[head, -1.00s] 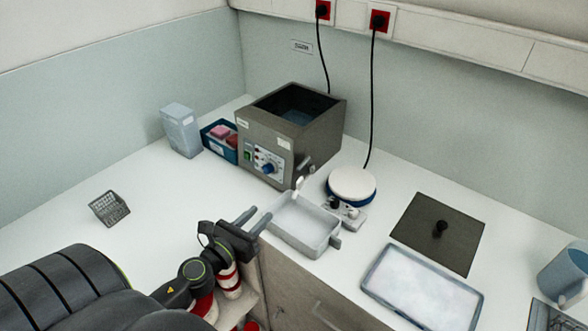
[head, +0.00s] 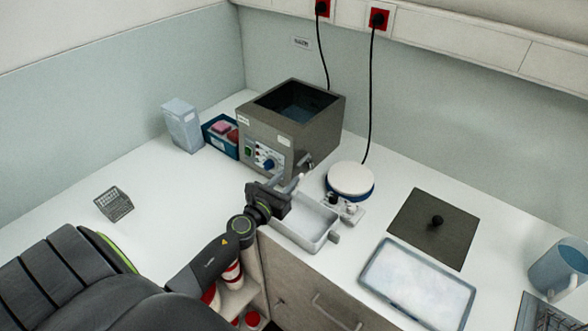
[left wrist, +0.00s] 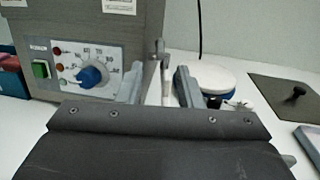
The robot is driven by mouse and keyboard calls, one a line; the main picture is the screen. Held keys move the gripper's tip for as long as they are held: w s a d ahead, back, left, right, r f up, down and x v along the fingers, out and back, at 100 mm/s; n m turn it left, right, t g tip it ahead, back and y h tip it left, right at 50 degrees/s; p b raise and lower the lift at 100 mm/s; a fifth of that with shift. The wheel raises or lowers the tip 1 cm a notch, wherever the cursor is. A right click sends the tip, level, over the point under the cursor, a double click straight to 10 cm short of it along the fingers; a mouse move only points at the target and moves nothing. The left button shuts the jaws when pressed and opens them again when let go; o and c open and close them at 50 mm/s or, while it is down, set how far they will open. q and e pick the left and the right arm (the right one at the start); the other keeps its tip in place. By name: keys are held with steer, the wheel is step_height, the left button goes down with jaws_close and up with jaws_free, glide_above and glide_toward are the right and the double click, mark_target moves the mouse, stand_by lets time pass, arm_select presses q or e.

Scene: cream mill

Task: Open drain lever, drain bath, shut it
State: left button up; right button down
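The bath (head: 290,130) is a grey open-topped box with dark liquid inside and a control panel on its front. Its front also fills the upper left of the left wrist view (left wrist: 110,25). My left gripper (head: 286,184) is open in front of the bath's lower front corner, above the white drain tray (head: 322,243). Its two fingers (left wrist: 158,85) point at the lever. My right gripper is out of view.
A round white-topped device (head: 350,179) stands right of the bath. A dark lid with a knob (head: 433,238) and a filled shallow tray (head: 418,288) lie further right. A blue box (head: 219,138) and a clear container (head: 182,126) stand left.

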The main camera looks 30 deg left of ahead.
mark_target(297, 167)
arm_select(q)
steer(key=shift+w+a, duration=0.1)
steer(key=shift+w, duration=2.25)
jaws_close()
